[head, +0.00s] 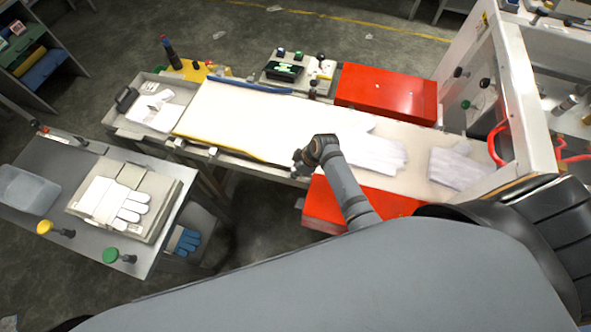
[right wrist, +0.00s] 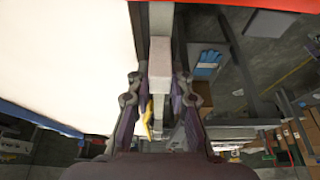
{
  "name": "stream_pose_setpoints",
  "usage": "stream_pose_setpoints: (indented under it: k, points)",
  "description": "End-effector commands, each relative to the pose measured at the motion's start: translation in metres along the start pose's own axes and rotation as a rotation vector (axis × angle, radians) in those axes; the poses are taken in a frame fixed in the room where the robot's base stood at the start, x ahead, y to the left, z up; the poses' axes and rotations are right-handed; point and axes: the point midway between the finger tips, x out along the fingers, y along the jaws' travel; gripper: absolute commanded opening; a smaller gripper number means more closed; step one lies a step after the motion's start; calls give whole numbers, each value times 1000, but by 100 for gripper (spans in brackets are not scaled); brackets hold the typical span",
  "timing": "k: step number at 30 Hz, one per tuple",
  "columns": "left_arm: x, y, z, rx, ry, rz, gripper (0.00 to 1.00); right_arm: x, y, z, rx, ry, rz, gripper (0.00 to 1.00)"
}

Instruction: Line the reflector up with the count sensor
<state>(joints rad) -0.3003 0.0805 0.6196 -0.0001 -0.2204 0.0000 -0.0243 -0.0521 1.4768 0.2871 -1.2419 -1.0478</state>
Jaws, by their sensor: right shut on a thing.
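My right gripper (head: 302,166) is at the near edge of the white conveyor belt (head: 240,115), just left of the near red cover. In the right wrist view its two fingers (right wrist: 160,92) are closed on a pale grey block (right wrist: 160,57), which looks like the reflector. The block lies along the belt's edge rail. In the head view the gripper hides it. A small dark post (head: 313,89) at the belt's far edge may be the count sensor; I cannot tell, nor whether the two line up. My left gripper is not in view.
Red covers stand at the far side (head: 388,93) and near side (head: 322,203) of the belt. White gloves (head: 375,155) lie on the belt. A grey table (head: 50,165) with a glove tray is at left.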

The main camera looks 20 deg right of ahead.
Motion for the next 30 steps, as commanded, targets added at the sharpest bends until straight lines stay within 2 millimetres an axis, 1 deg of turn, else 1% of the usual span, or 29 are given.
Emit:
stream_pose_setpoints:
  k: [7,14,15,20,28,30]
  points:
    - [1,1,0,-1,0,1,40,12,0,-31,1,3,-1,0]
    - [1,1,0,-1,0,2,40,13,0,-31,0,1,0,0]
    - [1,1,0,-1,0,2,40,13,0,-31,0,1,0,21]
    - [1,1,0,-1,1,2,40,13,0,-31,0,1,0,43]
    - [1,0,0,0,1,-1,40,12,0,-31,0,1,0,43]
    - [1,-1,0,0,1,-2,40,9,0,-31,0,1,1,43]
